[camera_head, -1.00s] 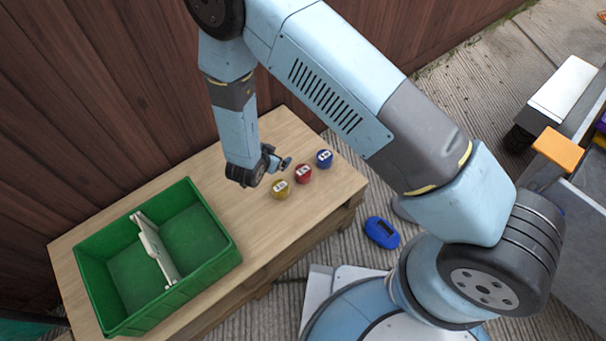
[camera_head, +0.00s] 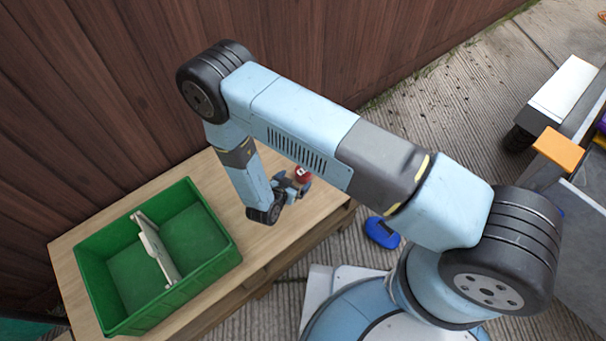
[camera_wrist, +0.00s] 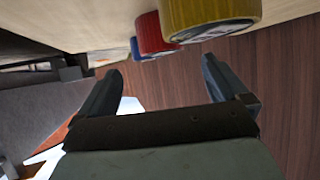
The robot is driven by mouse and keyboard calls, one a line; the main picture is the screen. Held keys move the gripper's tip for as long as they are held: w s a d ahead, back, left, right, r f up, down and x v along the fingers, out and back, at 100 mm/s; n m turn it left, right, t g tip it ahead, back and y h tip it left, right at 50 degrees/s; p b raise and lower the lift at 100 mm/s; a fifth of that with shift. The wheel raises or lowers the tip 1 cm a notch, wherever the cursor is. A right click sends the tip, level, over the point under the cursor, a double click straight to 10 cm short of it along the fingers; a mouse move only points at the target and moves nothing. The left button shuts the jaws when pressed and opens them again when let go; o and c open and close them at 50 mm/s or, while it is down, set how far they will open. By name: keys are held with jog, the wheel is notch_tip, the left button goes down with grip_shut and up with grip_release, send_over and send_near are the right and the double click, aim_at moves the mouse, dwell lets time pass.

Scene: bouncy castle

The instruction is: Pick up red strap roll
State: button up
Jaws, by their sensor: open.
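The red strap roll (camera_head: 302,174) shows in the head view just beyond my gripper (camera_head: 291,187), near the right end of the wooden table. In the wrist view the red roll (camera_wrist: 152,34) stands at the top, between a yellow roll (camera_wrist: 210,14) and a blue roll (camera_wrist: 135,48). My gripper (camera_wrist: 162,78) is open, with nothing between its fingers. The rolls lie beyond the fingertips in the wrist view, and the fingers seem apart from the red roll. In the head view my arm hides the yellow and blue rolls.
A green crate (camera_head: 188,284) with a pale divider (camera_head: 153,248) stands on the left of the wooden table (camera_head: 265,240). A wooden fence (camera_head: 110,90) rises close behind the table. A blue device (camera_head: 381,233) lies on the ground. The table's front middle is clear.

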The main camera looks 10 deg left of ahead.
aim_at(300, 175)
jog(key=shift+f+x, duration=0.25)
jog(key=shift+x, duration=3.15)
jog(key=shift+s+a, duration=0.1)
jog(key=shift+a, duration=0.05)
jog(key=shift+c, duration=0.4)
jog(key=c, duration=1.2)
jog(key=shift+o, duration=0.2)
jog(key=shift+r, duration=0.1)
jog(key=shift+r, duration=0.6)
jog(key=s+r, duration=1.1)
jog(key=s, duration=0.3)
jog(key=shift+d+r, duration=0.35)
jog(key=shift+d, duration=0.1)
